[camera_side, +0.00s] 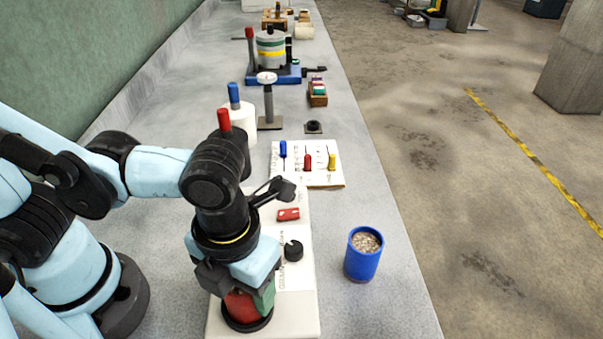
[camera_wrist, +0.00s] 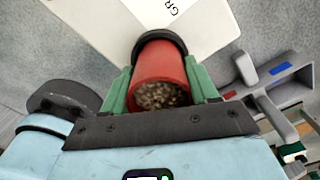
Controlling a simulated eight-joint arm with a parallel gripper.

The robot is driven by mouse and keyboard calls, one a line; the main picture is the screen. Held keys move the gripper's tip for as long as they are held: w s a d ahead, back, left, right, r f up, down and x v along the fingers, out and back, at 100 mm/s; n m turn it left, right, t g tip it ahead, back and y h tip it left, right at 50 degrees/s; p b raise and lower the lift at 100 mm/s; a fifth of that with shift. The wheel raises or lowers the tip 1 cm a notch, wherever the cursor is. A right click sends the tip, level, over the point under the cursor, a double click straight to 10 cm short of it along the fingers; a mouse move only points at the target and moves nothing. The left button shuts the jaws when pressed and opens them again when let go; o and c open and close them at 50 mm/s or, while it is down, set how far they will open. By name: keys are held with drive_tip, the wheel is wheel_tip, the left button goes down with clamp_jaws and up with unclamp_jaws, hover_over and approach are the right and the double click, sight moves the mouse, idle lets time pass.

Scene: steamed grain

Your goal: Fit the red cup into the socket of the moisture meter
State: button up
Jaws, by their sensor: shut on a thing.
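The red cup (camera_side: 239,306) is held low in my gripper (camera_side: 250,299), over the near end of the white moisture meter (camera_side: 304,322). In the wrist view the green fingers (camera_wrist: 160,82) are closed on both sides of the red cup (camera_wrist: 160,62), which has grain inside. A black ring, the socket (camera_side: 247,324), surrounds the cup's lower end; it also shows in the wrist view (camera_wrist: 160,36). How deep the cup sits in it is hidden. The meter bears a red switch (camera_side: 288,214) and a black knob (camera_side: 293,250).
A blue cup of grain (camera_side: 363,256) stands to the right of the meter. A card with blue, red and yellow tools (camera_side: 318,178) lies behind it. White and dark containers, a stand and a steamer-like pot (camera_side: 271,48) line the bench further back. The bench's right edge is clear.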

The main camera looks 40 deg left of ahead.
drive_tip(key=o, duration=1.4)
drive_tip(key=shift+c, duration=0.2)
wheel_tip(320, 180, up, 7)
idle(0.3)
drive_tip(key=w+a+n+t, duration=0.3)
drive_tip(key=w+a+n, duration=0.3)
drive_tip(key=n, duration=1)
drive_tip(key=w+a+n+t, duration=0.4)
drive_tip(key=w+a+n, duration=0.3)
drive_tip(key=a+n, duration=0.6)
drive_tip(key=n, duration=0.4)
drive_tip(key=shift+a+f, duration=0.25)
